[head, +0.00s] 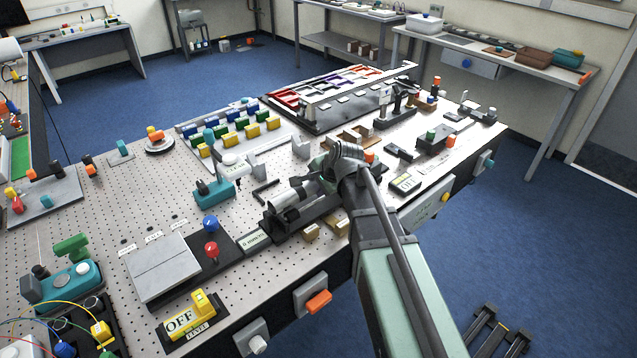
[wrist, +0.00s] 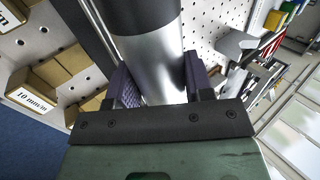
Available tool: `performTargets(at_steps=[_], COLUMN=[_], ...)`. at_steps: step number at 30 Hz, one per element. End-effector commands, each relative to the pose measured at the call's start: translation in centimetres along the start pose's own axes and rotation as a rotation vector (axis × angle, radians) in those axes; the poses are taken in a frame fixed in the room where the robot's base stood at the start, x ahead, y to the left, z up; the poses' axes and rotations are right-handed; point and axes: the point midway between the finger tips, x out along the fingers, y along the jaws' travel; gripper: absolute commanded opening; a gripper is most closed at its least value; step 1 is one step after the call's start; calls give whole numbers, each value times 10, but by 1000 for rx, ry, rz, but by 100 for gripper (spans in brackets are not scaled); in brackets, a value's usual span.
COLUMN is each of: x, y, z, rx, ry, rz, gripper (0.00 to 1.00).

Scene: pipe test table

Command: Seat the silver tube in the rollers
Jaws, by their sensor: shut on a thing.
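The silver tube (head: 287,198) lies over a long dark fixture (head: 296,221) near the front edge of the table in the head view. I take this fixture to be the roller bed, but the rollers themselves are not clear. In the wrist view the tube (wrist: 157,66) is a shiny cylinder with a dark band at the top of the picture. My gripper (wrist: 160,84) is shut on the tube, with a purple pad on each side. In the head view my gripper (head: 322,178) is at the tube's right end and hides part of it. I cannot tell whether the tube touches the rollers.
Small cardboard blocks (head: 312,232) sit in front of the fixture; a block with a "10 mm/m" label (wrist: 33,100) shows in the wrist view. A teal device (head: 214,193) stands to the left behind.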

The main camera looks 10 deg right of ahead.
Motion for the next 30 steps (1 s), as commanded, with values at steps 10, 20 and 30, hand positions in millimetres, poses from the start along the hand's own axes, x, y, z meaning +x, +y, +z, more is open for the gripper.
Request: performTargets(at_steps=[10,20,30], x=[5,4,4], y=[3,4,6], z=[0,0,1], rx=[0,0,-1], ry=[0,-1,-1], rz=[0,3,6], gripper=[4,72,69])
